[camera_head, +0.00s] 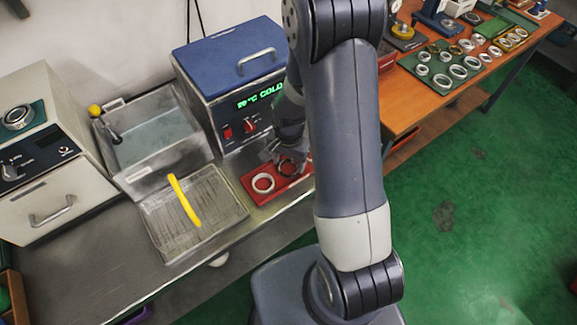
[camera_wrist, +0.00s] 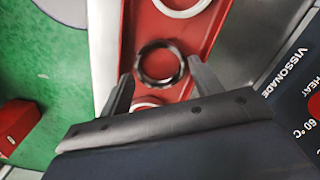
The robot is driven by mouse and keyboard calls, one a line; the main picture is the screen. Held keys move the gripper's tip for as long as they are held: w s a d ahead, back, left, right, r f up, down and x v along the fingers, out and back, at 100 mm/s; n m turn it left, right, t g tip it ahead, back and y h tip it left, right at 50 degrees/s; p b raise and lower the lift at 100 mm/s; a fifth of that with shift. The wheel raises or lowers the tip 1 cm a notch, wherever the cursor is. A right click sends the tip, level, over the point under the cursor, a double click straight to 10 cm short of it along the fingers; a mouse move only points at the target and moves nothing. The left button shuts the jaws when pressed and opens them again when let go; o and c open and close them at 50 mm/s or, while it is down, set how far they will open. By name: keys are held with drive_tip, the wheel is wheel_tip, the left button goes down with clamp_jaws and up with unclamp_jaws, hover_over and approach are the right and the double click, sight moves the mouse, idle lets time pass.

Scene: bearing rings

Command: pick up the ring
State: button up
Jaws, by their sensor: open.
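My gripper (camera_wrist: 159,69) is open in the wrist view, its two fingers apart on either side of a dark, shiny ring (camera_wrist: 158,43). The ring lies in a red tray (camera_wrist: 213,30); I cannot tell whether the fingers touch it. A white ring (camera_wrist: 183,13) is farther up the tray, cut off by the top edge. Another pale ring (camera_wrist: 147,102) is close below the dark one, partly hidden by my gripper. In the head view my gripper (camera_head: 289,163) is low over the red tray (camera_head: 256,199), with a white ring (camera_head: 263,190) to its left.
A blue-topped box with a "COLD" display (camera_head: 235,85) stands just behind the tray. A metal drip tray with a yellow handle (camera_head: 181,200) and a sink (camera_head: 155,140) are to the left. An orange bench (camera_head: 405,95) with several rings is at the right.

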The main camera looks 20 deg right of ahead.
sight(288, 166)
drive_tip(key=shift+f, duration=0.7)
drive_tip(key=c, duration=0.6)
drive_tip(key=shift+r, duration=0.1)
wheel_tip(288, 166, up, 10)
drive_tip(key=shift+a+r+b, duration=0.1)
drive_tip(key=shift+b, duration=0.2)
